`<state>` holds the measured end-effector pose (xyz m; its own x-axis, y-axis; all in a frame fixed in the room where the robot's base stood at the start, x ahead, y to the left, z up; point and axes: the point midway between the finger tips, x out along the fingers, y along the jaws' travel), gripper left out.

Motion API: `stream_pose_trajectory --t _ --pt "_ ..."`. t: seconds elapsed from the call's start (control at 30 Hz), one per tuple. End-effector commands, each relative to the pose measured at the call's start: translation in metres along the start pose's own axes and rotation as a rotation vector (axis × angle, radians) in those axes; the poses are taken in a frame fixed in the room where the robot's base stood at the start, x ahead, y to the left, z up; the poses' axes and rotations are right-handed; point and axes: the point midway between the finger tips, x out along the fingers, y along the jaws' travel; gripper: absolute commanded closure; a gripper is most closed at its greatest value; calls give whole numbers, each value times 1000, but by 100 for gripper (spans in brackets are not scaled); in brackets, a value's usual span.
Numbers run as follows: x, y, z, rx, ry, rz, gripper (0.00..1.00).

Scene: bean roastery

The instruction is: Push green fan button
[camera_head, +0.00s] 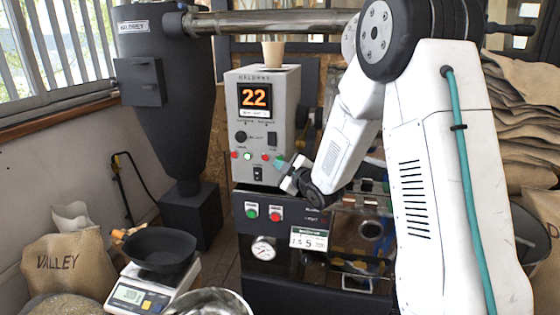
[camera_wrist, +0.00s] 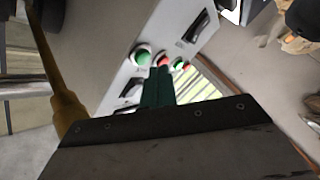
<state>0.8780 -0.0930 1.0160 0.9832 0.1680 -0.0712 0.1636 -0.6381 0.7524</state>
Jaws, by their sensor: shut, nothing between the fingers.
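The grey control box (camera_head: 246,110) has a row of small red and green buttons below its dial. The green fan button looks like the right-end one, the nearest and largest green button (camera_wrist: 143,58) in the wrist view. A red button (camera_wrist: 164,60) is beside it. My gripper (camera_wrist: 158,80) is shut and empty, its teal fingertips close to these two buttons. In the head view my gripper (camera_head: 284,165) is at the right end of the row and may partly cover the fan button. I cannot tell whether it touches the panel.
A lower black panel holds another green button (camera_head: 251,212) and a red button (camera_head: 275,215) above a gauge (camera_head: 263,248). A paper cup (camera_head: 273,54) stands on the box. A scale (camera_head: 142,292) with a black pan (camera_head: 160,250) stands at front left.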

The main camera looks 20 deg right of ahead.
Motion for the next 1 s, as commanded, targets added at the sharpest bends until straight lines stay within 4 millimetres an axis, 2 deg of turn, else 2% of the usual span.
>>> stream_pose_trajectory --t 1.0 --pt "6 5 4 0 0 0 100"
